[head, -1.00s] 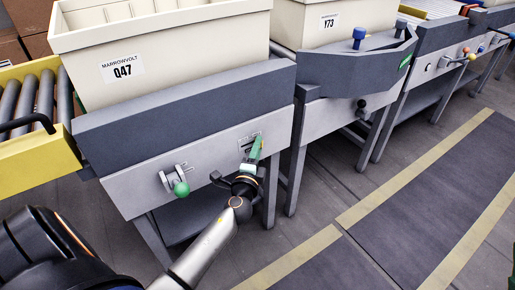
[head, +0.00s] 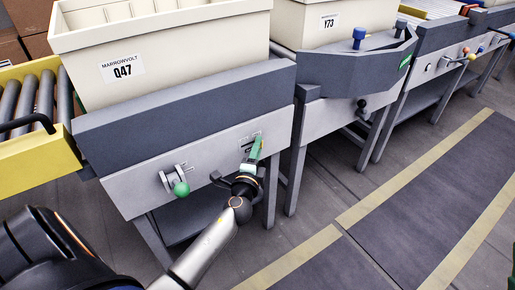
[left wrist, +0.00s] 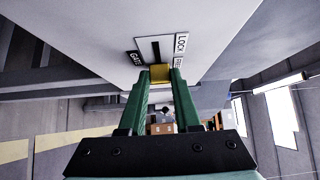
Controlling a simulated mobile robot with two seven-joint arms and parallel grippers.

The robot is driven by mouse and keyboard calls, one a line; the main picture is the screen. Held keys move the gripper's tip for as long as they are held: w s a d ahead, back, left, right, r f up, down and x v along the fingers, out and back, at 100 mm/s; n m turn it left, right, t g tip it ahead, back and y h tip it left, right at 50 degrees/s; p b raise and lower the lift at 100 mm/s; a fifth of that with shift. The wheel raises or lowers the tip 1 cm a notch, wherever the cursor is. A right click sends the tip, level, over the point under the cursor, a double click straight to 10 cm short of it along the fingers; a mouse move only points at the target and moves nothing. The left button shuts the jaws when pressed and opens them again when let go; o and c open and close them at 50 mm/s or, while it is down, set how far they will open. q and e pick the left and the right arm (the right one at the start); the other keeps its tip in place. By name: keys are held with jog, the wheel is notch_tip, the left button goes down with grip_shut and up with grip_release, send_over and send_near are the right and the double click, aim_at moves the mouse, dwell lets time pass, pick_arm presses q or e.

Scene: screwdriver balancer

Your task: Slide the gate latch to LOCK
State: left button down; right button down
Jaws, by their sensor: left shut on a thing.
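The gate latch shows in the left wrist view as a yellow knob (left wrist: 160,73) at the near end of a dark straight slot (left wrist: 150,48). A LOCK label (left wrist: 181,43) stands beside the slot's far part, with a FREE label below it close to the knob. A GATE label (left wrist: 135,59) is on the other side. My left gripper (left wrist: 161,80) is shut on the yellow knob with its green fingers. In the head view, my left gripper (head: 257,146) is at the latch plate (head: 247,141) on the grey station front and partly covers it. My right gripper is not in view.
A lever with a green ball (head: 181,188) sticks out left of the latch on the same grey panel. A beige bin marked Q47 (head: 180,45) stands above it. A yellow-framed roller conveyor (head: 35,167) is at the left. The floor in front is clear.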

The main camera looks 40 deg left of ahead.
aim_at(247, 144)
pick_arm(q)
jog(key=shift+s+a+f, duration=0.1)
jog(key=shift+s+a, duration=0.2)
jog(key=shift+s, duration=0.45)
jog(key=shift+s+a, duration=0.3)
jog(key=shift+s, duration=0.45)
jog(key=shift+s+a+f, duration=0.1)
jog(key=shift+s+a, duration=0.2)
jog(key=shift+s, duration=0.45)
jog(key=c, duration=0.6)
grip_release()
jog(key=shift+r, duration=0.15)
jog(key=b+v, duration=0.2)
jog(key=v, duration=1)
jog(key=shift+s+b, duration=0.25)
jog(key=shift+b, duration=0.1)
